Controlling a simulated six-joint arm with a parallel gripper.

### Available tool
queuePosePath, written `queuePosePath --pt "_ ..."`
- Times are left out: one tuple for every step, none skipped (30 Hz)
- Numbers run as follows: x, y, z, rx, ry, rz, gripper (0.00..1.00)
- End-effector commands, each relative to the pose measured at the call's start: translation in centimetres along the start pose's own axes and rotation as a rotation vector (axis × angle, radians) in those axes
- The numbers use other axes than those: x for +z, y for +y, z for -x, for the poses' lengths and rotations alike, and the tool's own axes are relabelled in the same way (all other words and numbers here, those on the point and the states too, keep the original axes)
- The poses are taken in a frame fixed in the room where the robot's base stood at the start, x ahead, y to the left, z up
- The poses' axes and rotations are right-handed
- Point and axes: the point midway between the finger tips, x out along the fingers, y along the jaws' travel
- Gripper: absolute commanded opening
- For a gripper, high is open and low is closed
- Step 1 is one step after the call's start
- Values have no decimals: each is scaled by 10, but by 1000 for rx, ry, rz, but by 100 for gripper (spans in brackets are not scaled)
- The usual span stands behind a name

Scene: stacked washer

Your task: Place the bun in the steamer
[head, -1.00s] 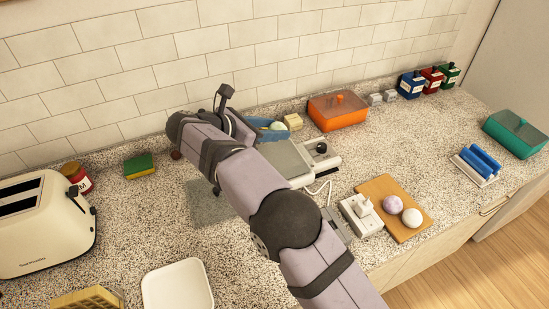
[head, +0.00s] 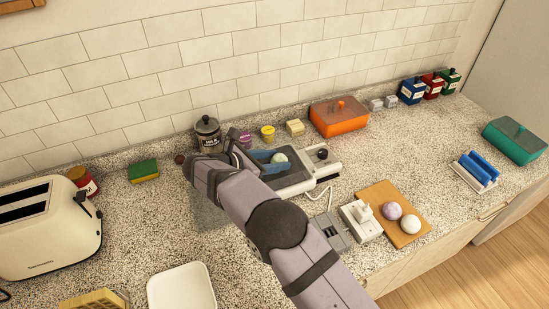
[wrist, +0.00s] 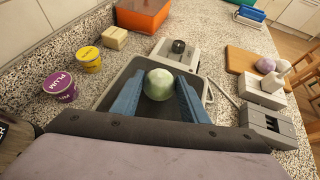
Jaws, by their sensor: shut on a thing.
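A round pale green bun (wrist: 159,84) is held between the two blue fingers of my gripper (wrist: 159,92), which is shut on it. In the head view my gripper (head: 272,158) and the bun (head: 281,158) are over a grey appliance (head: 323,164) with a dark, shallow basin and a black knob, which I take to be the steamer. In the wrist view the dark basin (wrist: 108,88) lies around and beneath the bun and fingers. Whether the bun touches its floor cannot be told.
A wooden board (head: 413,233) at right holds a lilac ball and a white ball. White and grey switch blocks (head: 357,219) stand beside it. An orange lidded box (head: 338,116), small tubs and a lidded jar (head: 207,134) stand along the wall. A cable runs near the appliance.

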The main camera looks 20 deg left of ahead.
Motion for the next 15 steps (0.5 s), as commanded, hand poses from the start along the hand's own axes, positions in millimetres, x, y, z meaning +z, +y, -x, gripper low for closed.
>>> queuePosePath --pt "-1 0 0 1 -1 0 18" --pt "-1 0 -1 1 -1 0 18" --pt "-1 0 -1 1 -1 -1 18" --pt "-1 0 -1 1 -1 -1 18" --pt "-1 0 -1 1 -1 -1 18" --pt "-1 0 -1 1 -1 -1 18" --pt "-1 0 -1 1 -1 -1 18" --pt "-2 0 -1 1 -1 -1 18" --pt "-2 0 -1 1 -1 -1 18" --pt "-3 0 -2 1 -1 -1 18" --pt "-4 0 -2 1 -1 -1 18" --pt "-5 0 -3 0 -1 -1 18" --pt "-5 0 -3 0 0 -1 42" --pt "-4 0 -2 1 0 -1 50" --pt "-4 0 -2 1 0 -1 59"
